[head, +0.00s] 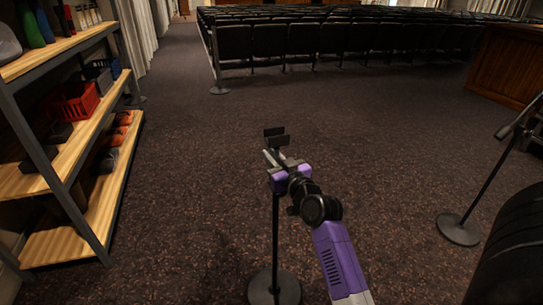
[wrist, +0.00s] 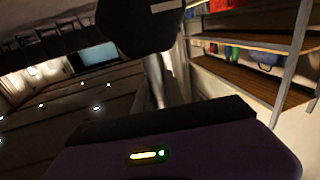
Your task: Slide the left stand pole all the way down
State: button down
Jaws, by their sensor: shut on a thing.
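The left stand is in the lower middle of the head view. Its thin dark pole (head: 275,235) rises upright from a round dark base (head: 262,290) on the carpet. My gripper (head: 274,158) is at the upper end of the pole, just below the holder, and is shut on the stand there. The exact contact is hidden by the gripper and wrist. In the wrist view, a dark angular piece (wrist: 140,28) fills the top middle, close to the camera; I cannot tell which part it is.
A second stand (head: 458,230) with a round base and leaning pole is at right, beside a large dark rounded object (head: 510,250). A wooden shelf unit (head: 85,200) with bins stands at left. Rows of dark seats (head: 300,40) are at the back. Carpet between is clear.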

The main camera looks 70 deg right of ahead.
jog(key=shift+f, duration=0.55)
jog(key=c, duration=1.5)
grip_release()
jog(key=shift+o, duration=0.5)
jog(key=shift+r, duration=0.2)
jog(key=shift+p+v, duration=0.5)
jog(key=shift+v, duration=3.45)
